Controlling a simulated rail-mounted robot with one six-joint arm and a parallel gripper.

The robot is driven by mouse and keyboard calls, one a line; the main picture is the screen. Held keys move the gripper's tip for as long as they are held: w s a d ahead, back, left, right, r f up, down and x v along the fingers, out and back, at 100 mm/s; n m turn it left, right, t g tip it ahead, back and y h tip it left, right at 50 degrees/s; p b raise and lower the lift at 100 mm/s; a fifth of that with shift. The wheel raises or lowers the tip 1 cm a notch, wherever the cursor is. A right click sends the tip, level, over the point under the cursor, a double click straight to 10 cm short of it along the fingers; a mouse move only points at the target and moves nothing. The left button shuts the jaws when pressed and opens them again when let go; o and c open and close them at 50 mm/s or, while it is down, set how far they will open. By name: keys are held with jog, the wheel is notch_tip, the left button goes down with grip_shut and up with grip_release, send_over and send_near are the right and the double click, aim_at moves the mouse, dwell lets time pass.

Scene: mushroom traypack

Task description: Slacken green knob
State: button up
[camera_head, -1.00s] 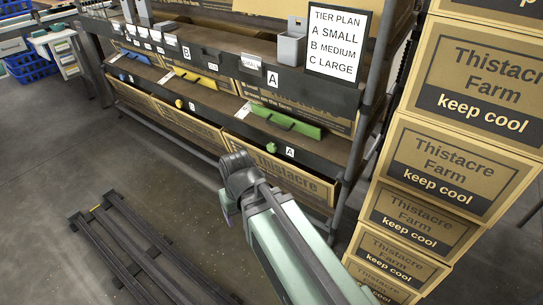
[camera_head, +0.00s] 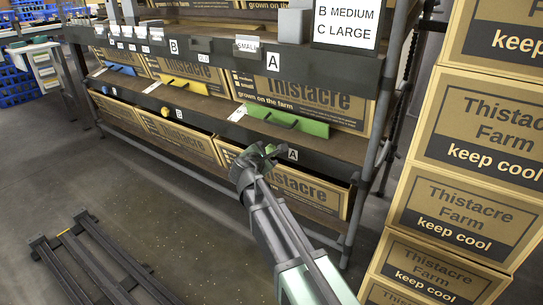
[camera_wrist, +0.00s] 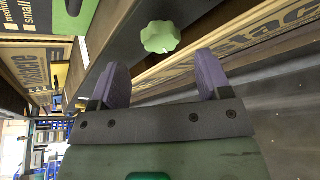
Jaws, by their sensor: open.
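The green knob (camera_wrist: 161,37) is a pale green lobed knob on the dark front rail of the rack, in the wrist view just beyond my fingertips. In the head view the green knob (camera_head: 269,150) shows only in part, behind the end of my arm. My gripper (camera_wrist: 160,75) is open, with its two purple fingers apart and nothing between them. The knob sits ahead of the gap between the fingers, a little apart from them. My gripper (camera_head: 255,160) also shows in the head view, close to the rail beside the letter A label (camera_head: 293,155).
A green handled flap (camera_head: 288,121) lies on the shelf above the knob. A yellow knob (camera_head: 179,113) is farther left on the same rail. Thistacre cartons (camera_head: 300,185) sit below the rail. Stacked cartons (camera_head: 470,150) stand at right. A dark floor frame (camera_head: 85,260) lies at lower left.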

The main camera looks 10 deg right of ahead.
aim_at(271, 151)
jog(key=b+x, duration=0.1)
jog(key=x, duration=0.4)
jog(key=shift+w+d+f, duration=0.15)
jog(key=shift+w, duration=0.05)
jog(key=shift+c, duration=0.5)
jog(key=c, duration=0.8)
